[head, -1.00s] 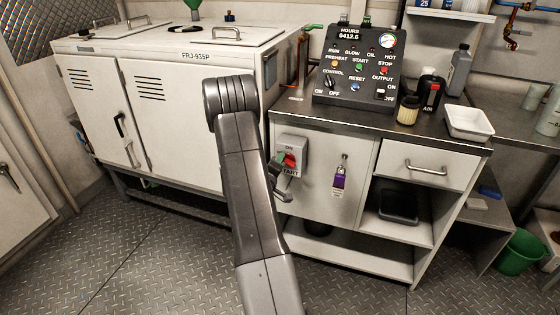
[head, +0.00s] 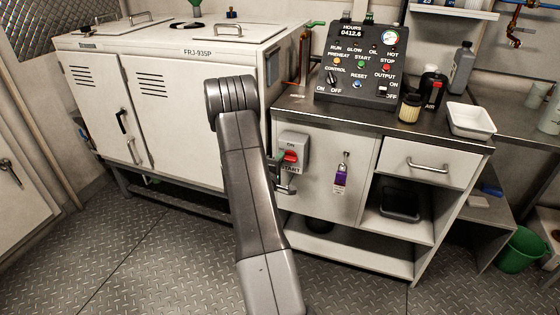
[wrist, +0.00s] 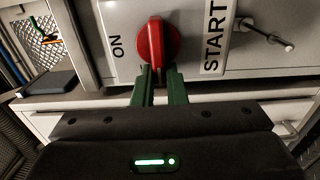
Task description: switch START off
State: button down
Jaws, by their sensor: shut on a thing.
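The START switch is a grey box (head: 300,146) on the cabinet's front panel, with a red handle (head: 291,156), an ON mark above it and a START label below. In the wrist view the red handle (wrist: 157,42) stands upright in the picture, between ON on the left and START on the right. It therefore lies across the line from ON to START. My gripper (wrist: 158,72) is shut on the near end of the handle, with a green finger on each side. In the head view my arm partly hides the gripper and the box's left side. I see no OFF mark on this box.
A metal rod with a pale tip (wrist: 265,34) sticks out beside the START label. A purple tag (head: 341,179) hangs from the panel to the right. A control panel (head: 358,75) stands on the counter above. The floor (head: 150,250) left of my arm is clear.

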jog(key=c, duration=1.5)
grip_release()
jog(key=shift+o, duration=0.2)
jog(key=shift+s+a, duration=0.1)
jog(key=v, duration=1.3)
jog(key=shift+s, duration=0.3)
jog(key=shift+w, duration=0.1)
jog(key=x, duration=1.3)
jog(key=shift+w, duration=0.3)
